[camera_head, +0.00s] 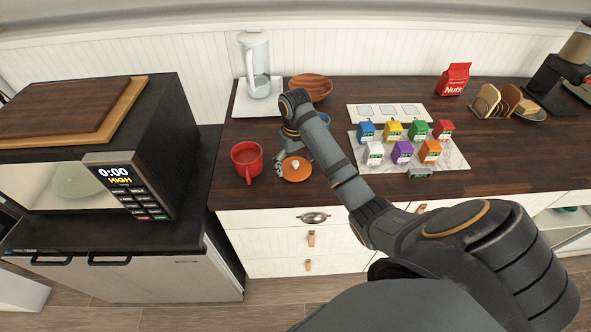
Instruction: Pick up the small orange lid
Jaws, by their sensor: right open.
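The small orange lid (288,174) lies on the dark wooden counter, round and flat with a pale knob in its middle. It is right of the red mug and near the counter's front edge. My right gripper (284,166) reaches down at the lid's left and back side, open, with nothing seen between its fingers. From this angle I cannot tell whether a finger touches the lid. My right arm comes in from the lower right and passes over the counter. My left gripper is not in view.
A red mug (246,161) stands close left of the lid. A blue item (324,119), partly hidden by my arm, and a wooden bowl (311,86) are behind. Several small coloured cartons stand on a pale mat (459,163) to the right. A microwave (150,150) is at left.

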